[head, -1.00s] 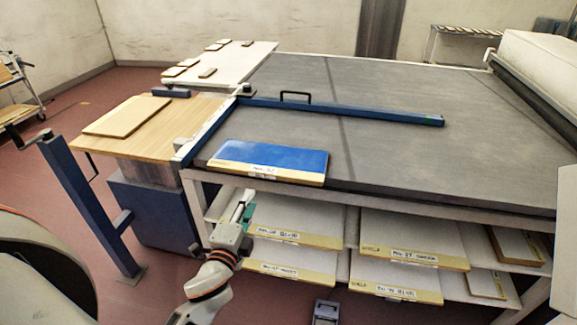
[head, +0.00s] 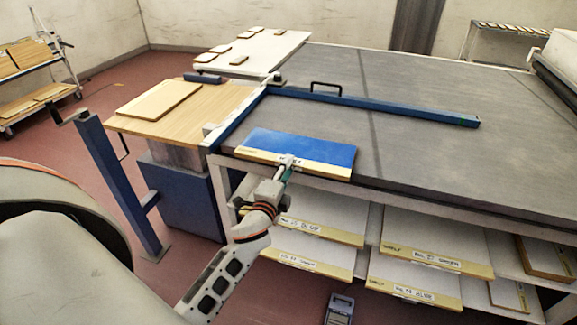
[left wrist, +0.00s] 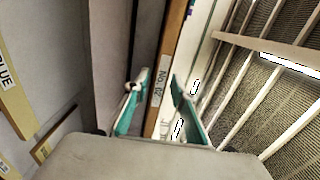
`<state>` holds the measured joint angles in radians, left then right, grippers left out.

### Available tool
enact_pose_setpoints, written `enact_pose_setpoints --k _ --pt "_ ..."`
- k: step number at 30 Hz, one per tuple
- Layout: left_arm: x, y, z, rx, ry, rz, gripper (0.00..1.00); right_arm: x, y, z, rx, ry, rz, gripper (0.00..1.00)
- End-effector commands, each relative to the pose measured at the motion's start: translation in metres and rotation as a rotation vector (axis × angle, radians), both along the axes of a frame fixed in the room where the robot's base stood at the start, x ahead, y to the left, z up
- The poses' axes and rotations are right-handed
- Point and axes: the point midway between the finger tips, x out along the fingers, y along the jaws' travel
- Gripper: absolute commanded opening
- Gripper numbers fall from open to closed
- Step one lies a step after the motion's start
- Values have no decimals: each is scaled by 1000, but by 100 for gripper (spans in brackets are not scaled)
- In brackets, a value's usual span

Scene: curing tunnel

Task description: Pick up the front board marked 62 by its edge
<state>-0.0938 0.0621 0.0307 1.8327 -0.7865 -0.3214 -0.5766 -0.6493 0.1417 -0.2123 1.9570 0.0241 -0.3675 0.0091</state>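The front board marked 62, with a blue top and a bare wooden front strip (head: 322,171), lies flat at the front left edge of the grey table (head: 420,150). Its "No. 62" label faces me in the left wrist view (left wrist: 160,88); in the head view my gripper covers it. My left gripper (head: 286,163) is at the middle of the board's front edge. In the left wrist view its teal-padded fingers (left wrist: 158,100) are open, one on each side of the edge. A gap shows at the left finger; I cannot tell whether the right one touches. My right gripper is not in view.
Several labelled boards (head: 435,262) lie on shelves below the table, close under my left arm. A blue bar (head: 380,105) with a black handle crosses the table behind the board. A wooden side table (head: 185,112) with a plain board stands left.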

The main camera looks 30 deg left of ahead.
Motion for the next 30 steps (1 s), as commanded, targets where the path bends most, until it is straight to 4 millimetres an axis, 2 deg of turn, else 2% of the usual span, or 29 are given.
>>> enact_pose_setpoints --k 5,14,20,30 --pt "9 2 0 0 0 0 25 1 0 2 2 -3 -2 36" --pt "10 2 0 0 0 0 25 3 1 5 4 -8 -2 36" --pt "10 2 0 -1 0 0 0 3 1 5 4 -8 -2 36" --pt "10 2 2 0 -3 -1 0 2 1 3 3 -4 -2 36"
